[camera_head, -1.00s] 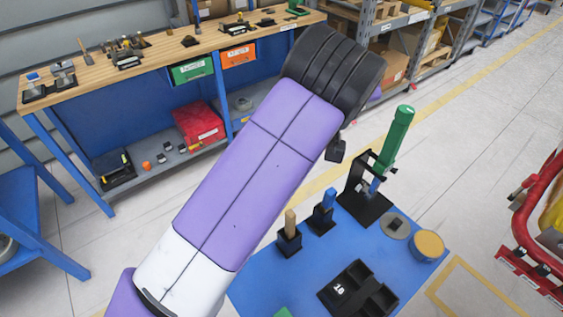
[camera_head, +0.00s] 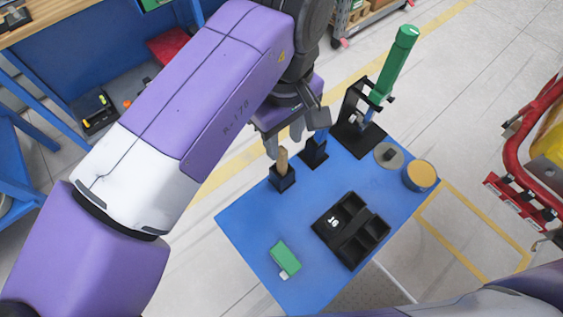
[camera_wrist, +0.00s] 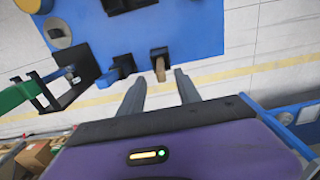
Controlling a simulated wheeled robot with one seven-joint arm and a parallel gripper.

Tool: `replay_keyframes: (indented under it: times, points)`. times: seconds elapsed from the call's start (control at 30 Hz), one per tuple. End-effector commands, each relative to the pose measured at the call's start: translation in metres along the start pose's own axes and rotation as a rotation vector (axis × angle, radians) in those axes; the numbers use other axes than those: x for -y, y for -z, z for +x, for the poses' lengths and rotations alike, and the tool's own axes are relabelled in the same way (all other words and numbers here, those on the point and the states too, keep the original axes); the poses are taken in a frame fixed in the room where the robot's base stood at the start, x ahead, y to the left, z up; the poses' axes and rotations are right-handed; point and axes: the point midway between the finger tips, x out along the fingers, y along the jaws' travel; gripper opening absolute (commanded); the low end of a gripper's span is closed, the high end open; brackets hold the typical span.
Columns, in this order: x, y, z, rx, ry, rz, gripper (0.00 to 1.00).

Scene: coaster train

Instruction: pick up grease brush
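A wooden-handled tool (camera_head: 282,158), which looks like the grease brush, stands upright in a small black holder (camera_head: 282,178) on the blue tabletop (camera_head: 245,225). Its lower end is hidden in the holder. My gripper (camera_head: 285,137) is open, just above and behind the wooden handle. In the wrist view the handle (camera_wrist: 160,68) shows between the lines of the two spread fingers (camera_wrist: 160,90), a little beyond their tips. I cannot tell the exact gap, and nothing is held.
A blue-handled tool in a black holder (camera_head: 314,158) stands close right of the gripper. A tall green tool on a black stand (camera_head: 403,62), a round tin (camera_head: 420,176), a black divided tray (camera_head: 352,229) and a green block (camera_head: 285,257) share the tabletop.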

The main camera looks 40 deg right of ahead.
Motion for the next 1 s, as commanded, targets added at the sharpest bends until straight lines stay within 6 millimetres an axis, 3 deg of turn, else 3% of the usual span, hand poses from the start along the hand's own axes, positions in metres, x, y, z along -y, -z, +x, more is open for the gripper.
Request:
replay_keyframes:
  times: [0.33, 0.63, 0.67, 0.87, 1.0]
  points:
    - [0.001, 0.005, 0.044, 0.000, -0.001, 0.001, 0.40]
    - [0.001, 0.005, 0.050, -0.002, -0.001, 0.002, 0.40]
    - [0.001, 0.005, 0.050, -0.002, -0.001, 0.002, 0.38]
    - [0.001, 0.005, 0.050, -0.002, -0.001, 0.002, 0.00]
    - [0.001, 0.005, 0.050, -0.002, -0.001, 0.002, 0.00]
